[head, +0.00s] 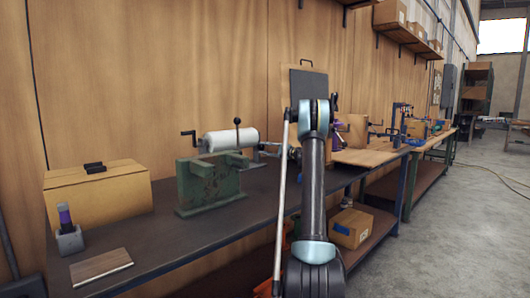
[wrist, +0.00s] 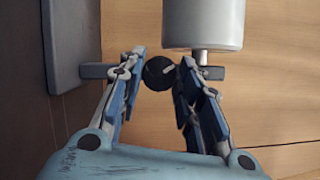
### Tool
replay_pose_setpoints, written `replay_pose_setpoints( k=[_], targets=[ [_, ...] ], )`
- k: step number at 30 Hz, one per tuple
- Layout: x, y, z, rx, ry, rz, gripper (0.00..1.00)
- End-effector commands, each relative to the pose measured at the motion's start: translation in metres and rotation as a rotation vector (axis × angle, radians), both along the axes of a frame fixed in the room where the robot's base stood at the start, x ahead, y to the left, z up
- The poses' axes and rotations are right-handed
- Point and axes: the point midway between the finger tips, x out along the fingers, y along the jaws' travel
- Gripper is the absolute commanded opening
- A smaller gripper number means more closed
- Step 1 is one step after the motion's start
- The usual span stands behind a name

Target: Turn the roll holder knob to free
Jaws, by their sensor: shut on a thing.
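The roll holder knob (wrist: 158,73) is a dark round disc with a pale mark in the wrist view. The mark slants up to the right. My gripper (wrist: 163,69) has one blue-grey finger on each side of the knob and is shut on it. The finger pads partly cover its edges. A pale cylinder (wrist: 203,22), with a short shaft below it, is just above and right of the knob.
A grey panel (wrist: 68,45) stands close to my left finger in the wrist view. A black-balled lever (head: 237,122) rises by the roll. A cardboard box (head: 97,192), a small holder (head: 69,240) and a flat plate (head: 101,266) sit at the left of the dark bench (head: 160,235).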

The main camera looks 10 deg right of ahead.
Motion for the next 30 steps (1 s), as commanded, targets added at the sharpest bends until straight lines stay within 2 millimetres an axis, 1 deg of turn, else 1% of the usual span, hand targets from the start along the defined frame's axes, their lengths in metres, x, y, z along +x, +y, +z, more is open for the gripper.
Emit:
replay_pose_setpoints(
  k=[1,9,22,23,24,30],
  targets=[
    [0.0003,-0.0028,-0.0031,0.010,0.012,-0.004,0.08],
    [0.0003,-0.0032,-0.0034,0.058,0.046,-0.005,0.08],
    [0.0001,-0.0013,-0.0038,0.062,0.051,-0.004,0.08],
    [0.0001,-0.0012,-0.0037,0.062,0.050,-0.003,0.39],
    [0.0001,-0.0010,-0.0036,0.062,0.050,-0.003,0.41],
    [-0.0001,-0.0017,-0.0023,0.064,0.049,-0.003,0.41]
  ],
)
